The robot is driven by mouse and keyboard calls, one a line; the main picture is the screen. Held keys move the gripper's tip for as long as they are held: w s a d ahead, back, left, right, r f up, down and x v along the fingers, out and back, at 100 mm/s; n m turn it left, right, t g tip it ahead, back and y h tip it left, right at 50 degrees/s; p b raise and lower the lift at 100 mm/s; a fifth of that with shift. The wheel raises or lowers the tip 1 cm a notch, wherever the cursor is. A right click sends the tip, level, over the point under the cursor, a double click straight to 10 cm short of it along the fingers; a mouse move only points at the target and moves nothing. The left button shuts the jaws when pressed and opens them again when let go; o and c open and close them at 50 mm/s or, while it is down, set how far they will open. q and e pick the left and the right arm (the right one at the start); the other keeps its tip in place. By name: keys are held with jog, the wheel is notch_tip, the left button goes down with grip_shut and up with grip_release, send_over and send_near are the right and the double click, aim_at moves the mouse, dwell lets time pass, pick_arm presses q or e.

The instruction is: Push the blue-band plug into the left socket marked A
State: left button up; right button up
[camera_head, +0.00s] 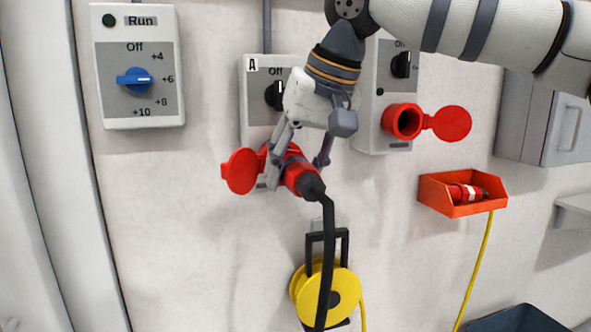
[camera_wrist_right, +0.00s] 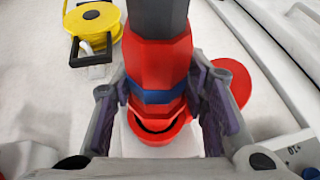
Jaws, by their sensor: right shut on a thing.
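The red plug (camera_head: 303,178) has a black cable. Its blue band (camera_wrist_right: 158,96) shows in the wrist view. My right gripper (camera_head: 298,165) is shut on the plug, with a finger on each side, also in the wrist view (camera_wrist_right: 160,92). The plug's front is at the mouth of the red left socket (camera_wrist_right: 155,137); a dark crescent shows inside the rim, and I cannot tell how deep the plug sits. The socket's red lid (camera_head: 240,171) hangs open at its left. The box marked A (camera_head: 252,95) is partly hidden by my gripper. My left gripper is not in view.
A second box to the right has an empty red socket (camera_head: 403,121) with its lid open. An orange bin (camera_head: 450,207) holds another red plug (camera_head: 466,193) on a yellow cable. A yellow reel (camera_head: 345,283) is below. A dial box (camera_head: 138,113) is at upper left.

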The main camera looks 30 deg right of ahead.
aim_at(293, 151)
jog(key=shift+w+d, duration=0.25)
jog(key=shift+w, duration=0.6)
jog(key=shift+w+d, duration=0.2)
jog(key=shift+w, duration=0.65)
dwell(1.3)
jog(key=o, duration=0.7)
jog(key=o, duration=0.8)
